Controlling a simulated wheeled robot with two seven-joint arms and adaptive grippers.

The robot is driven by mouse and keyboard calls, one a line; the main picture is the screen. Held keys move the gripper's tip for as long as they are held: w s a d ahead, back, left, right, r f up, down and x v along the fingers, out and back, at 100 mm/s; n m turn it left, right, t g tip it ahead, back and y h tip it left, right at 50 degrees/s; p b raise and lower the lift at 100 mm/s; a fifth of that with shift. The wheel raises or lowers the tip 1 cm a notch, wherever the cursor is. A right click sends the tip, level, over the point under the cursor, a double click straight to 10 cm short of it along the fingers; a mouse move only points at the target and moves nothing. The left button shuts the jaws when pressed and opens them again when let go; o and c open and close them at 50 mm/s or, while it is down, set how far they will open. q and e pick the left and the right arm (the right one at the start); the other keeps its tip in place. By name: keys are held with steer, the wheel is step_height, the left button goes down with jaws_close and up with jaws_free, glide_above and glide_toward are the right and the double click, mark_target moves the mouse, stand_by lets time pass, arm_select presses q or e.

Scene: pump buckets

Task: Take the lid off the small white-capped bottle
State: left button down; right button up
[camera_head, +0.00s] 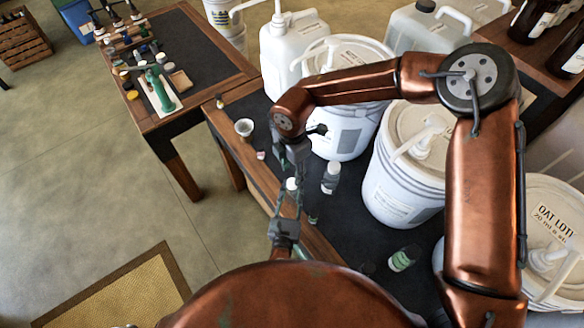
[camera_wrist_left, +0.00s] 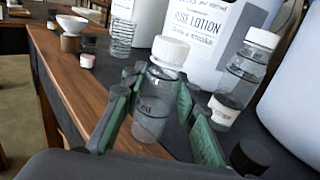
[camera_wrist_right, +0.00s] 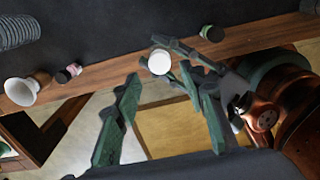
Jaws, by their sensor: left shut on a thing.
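The small clear bottle (camera_wrist_left: 152,105) stands upright with its white cap (camera_wrist_left: 171,49) on; the cap also shows in the head view (camera_head: 292,184). My left gripper (camera_wrist_left: 158,84) is shut around the bottle's body, below the cap. My right gripper (camera_wrist_right: 160,74) points down from above, its green fingers apart. In the right wrist view the white cap (camera_wrist_right: 160,62) appears in the gap between its fingertips, with no clear contact. In the head view the right arm's links and gripper partly hide the space above the bottle.
Another white-capped bottle (camera_head: 331,178) stands just right of the held one. Large white pump buckets (camera_head: 408,165) fill the table behind. A small white funnel-topped jar (camera_head: 244,127) and a green-labelled bottle (camera_head: 404,258) are nearby. The wooden table edge (camera_head: 312,236) runs close by.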

mark_target(292, 182)
step_height(292, 182, down, 6)
steer(key=shift+r, duration=0.1)
steer(key=shift+c, duration=0.6)
jaws_close()
steer(key=n, duration=1.6)
